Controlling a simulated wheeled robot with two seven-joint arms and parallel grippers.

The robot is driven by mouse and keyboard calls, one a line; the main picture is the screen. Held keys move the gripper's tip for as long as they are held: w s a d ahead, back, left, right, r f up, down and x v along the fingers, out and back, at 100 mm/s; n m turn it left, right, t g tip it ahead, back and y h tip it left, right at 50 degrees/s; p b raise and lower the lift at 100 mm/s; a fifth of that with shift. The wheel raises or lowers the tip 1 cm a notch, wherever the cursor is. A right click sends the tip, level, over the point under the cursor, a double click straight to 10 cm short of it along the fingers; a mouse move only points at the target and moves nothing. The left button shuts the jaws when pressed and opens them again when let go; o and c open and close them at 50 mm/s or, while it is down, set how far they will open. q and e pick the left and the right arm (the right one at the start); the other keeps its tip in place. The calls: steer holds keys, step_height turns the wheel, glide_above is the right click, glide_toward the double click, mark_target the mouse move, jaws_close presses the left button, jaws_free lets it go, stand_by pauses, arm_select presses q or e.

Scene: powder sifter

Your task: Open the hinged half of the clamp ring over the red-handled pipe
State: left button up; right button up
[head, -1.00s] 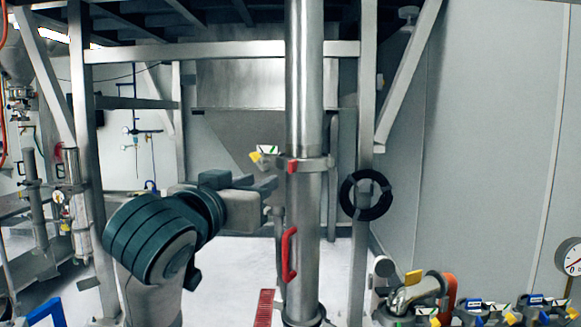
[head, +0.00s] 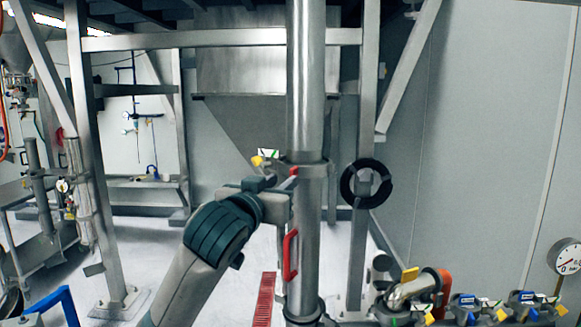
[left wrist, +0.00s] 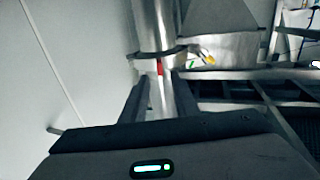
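The steel clamp ring (head: 314,169) sits around the upright pipe just above the red-handled pipe (head: 306,225), whose red handle (head: 290,255) faces my left side. The ring has a small red tab (head: 294,171) and a yellow-and-green tag piece (head: 258,160) at its left. My left gripper (head: 275,183) is at the ring's left, close to the red tab; contact cannot be told. In the left wrist view my left gripper (left wrist: 159,84) is open, its fingers apart, with the clamp ring (left wrist: 148,55) and red tab (left wrist: 160,68) beyond and between them. My right gripper is not in view.
The upper pipe (head: 305,80) rises above the ring. A steel frame post (head: 362,120) with a black ring (head: 348,188) stands right of the pipe. Clamps and fittings (head: 415,292) fill the lower right, with a pressure gauge (head: 568,257).

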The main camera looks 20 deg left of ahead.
mark_target(291, 174)
arm_select(q)
steer(key=w+p, duration=0.2)
steer(key=w, duration=0.3)
steer(key=shift+w+r, duration=0.1)
steer(key=shift+w, duration=0.05)
steer(key=shift+w+d, duration=0.1)
steer(key=shift+w, duration=0.65)
jaws_close()
stand_by(0.7)
